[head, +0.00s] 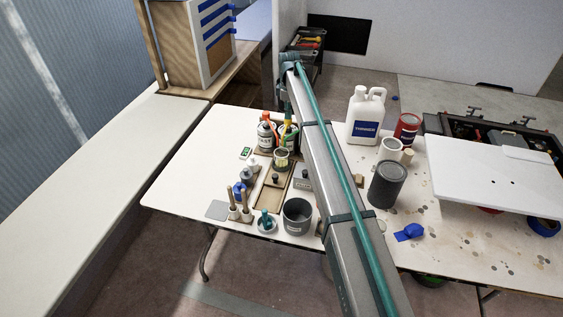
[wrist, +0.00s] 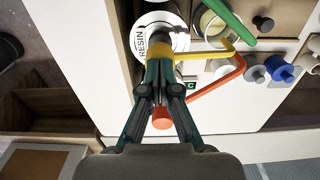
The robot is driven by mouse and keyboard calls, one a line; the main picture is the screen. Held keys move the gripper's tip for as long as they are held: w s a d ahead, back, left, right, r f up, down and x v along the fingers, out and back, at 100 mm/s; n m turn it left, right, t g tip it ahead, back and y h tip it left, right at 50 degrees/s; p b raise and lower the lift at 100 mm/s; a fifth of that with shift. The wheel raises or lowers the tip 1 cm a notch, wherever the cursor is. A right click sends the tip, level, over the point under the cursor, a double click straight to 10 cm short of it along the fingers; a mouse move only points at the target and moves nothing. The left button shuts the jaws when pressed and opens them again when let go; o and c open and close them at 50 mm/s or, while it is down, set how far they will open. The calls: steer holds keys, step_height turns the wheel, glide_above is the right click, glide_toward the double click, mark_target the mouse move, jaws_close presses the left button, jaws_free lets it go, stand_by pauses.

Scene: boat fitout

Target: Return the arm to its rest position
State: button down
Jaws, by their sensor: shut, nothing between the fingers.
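My gripper (wrist: 160,88) shows in the wrist view with its two dark green fingers drawn together and nothing held between them. It points down over the white can labelled RESIN (wrist: 155,35) and an orange bent spout or handle (wrist: 215,82). I cannot tell whether the fingers touch these. In the head view my arm (head: 330,175) reaches from the lower right up to the far side of the table, then bends down beside the cans.
The white table (head: 185,180) carries cans and small tools left of the arm, including a grey pot (head: 297,216). To the right stand a white thinner jug (head: 365,115), a dark can (head: 387,185) and a white board (head: 495,172). A long bench (head: 100,170) runs along the left.

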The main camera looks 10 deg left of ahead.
steer(key=shift+f, duration=0.75)
steer(key=shift+r, duration=0.1)
steer(key=shift+r+p, duration=0.8)
steer(key=shift+r, duration=1.4)
steer(key=shift+r, duration=0.1)
steer(key=shift+r+p, duration=0.6)
steer(key=shift+r, duration=0.8)
steer(key=shift+f, duration=0.1)
